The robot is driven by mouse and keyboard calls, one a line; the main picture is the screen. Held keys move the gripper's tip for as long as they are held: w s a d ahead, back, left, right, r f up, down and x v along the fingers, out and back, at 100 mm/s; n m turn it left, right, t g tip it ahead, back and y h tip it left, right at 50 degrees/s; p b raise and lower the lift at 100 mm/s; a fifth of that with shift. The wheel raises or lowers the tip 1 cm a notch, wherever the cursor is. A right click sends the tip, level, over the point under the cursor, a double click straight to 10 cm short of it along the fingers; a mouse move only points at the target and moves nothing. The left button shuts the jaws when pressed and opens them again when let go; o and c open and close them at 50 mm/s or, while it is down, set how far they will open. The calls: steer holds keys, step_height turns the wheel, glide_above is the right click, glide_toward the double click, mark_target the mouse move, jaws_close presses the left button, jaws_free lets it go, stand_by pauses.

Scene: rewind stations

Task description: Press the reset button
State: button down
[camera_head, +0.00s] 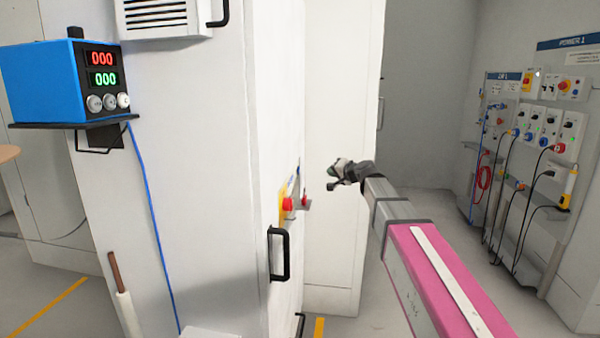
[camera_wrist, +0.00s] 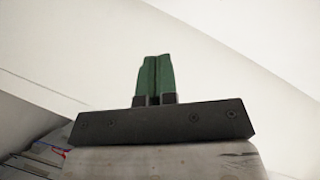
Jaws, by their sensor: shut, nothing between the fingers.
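A red round button (camera_head: 287,204) on a yellow plate sits on the side face of the white cabinet, seen at a steep angle in the head view. A small red part (camera_head: 304,199) shows just right of it, on a small grey ledge. No label reading reset can be made out. My gripper (camera_head: 337,167) is to the right of the button and a little higher, apart from the cabinet face in the picture. In the wrist view its green fingers (camera_wrist: 153,78) are together with nothing between them.
The white cabinet (camera_head: 220,150) has a black handle (camera_head: 279,254) below the button. A blue display box (camera_head: 65,80) stands on a black shelf at left. Wall panels (camera_head: 545,130) with cables and several red knobs are at right.

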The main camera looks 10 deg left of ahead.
mark_target(299, 170)
steer(key=shift+a, duration=0.1)
steer(key=a, duration=0.8)
steer(key=shift+s+a, duration=0.25)
steer(key=shift+a, duration=0.1)
steer(key=shift+a, duration=0.15)
stand_by(1.8)
steer(key=shift+a, duration=0.25)
steer(key=shift+a, duration=0.4)
stand_by(0.6)
steer(key=shift+d, duration=0.15)
stand_by(0.3)
steer(key=shift+d, duration=0.65)
